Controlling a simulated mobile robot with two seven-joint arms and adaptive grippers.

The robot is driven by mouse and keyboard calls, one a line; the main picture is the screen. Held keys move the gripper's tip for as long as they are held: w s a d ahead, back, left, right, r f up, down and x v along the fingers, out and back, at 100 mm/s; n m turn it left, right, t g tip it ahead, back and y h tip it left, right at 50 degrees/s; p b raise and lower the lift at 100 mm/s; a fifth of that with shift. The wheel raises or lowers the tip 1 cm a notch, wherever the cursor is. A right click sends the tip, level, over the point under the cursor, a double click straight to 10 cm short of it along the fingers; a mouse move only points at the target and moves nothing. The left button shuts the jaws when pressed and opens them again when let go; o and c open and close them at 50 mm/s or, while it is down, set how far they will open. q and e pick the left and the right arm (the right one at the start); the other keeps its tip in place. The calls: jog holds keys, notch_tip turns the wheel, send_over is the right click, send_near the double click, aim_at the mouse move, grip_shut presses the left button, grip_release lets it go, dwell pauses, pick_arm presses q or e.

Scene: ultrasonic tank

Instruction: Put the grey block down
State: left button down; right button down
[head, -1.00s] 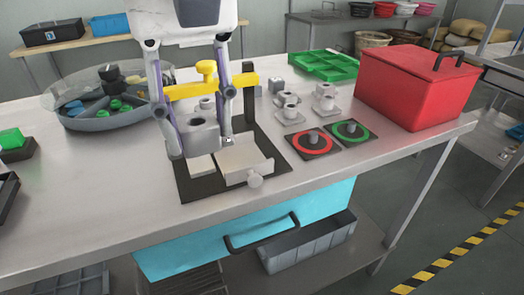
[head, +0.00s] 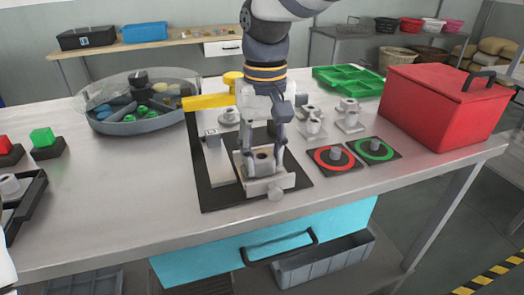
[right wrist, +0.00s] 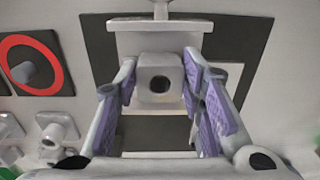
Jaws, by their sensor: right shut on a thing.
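My right gripper (head: 263,160) is shut on a grey block (head: 263,154) with a round hole in its top. The right wrist view shows the block (right wrist: 160,80) between the purple-padded fingers (right wrist: 163,85). The block is at the front part of a fixture on a dark base plate (head: 215,195), just behind a light plate (head: 275,184) with a round knob. I cannot tell if the block touches the fixture beneath. My left gripper is not in view.
A yellow clamp bar (head: 208,101) stands behind the fixture. Small grey parts (head: 312,125) and red-ring (head: 334,159) and green-ring (head: 374,149) pads lie to the right, before a red box (head: 440,110). A round divided tray (head: 140,124) is at the left.

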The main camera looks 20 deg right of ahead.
jog(key=shift+s, duration=0.1)
jog(key=c, duration=1.1)
grip_release()
jog(key=shift+f, duration=0.1)
jog(key=shift+o, duration=0.2)
notch_tip(320, 180, up, 12)
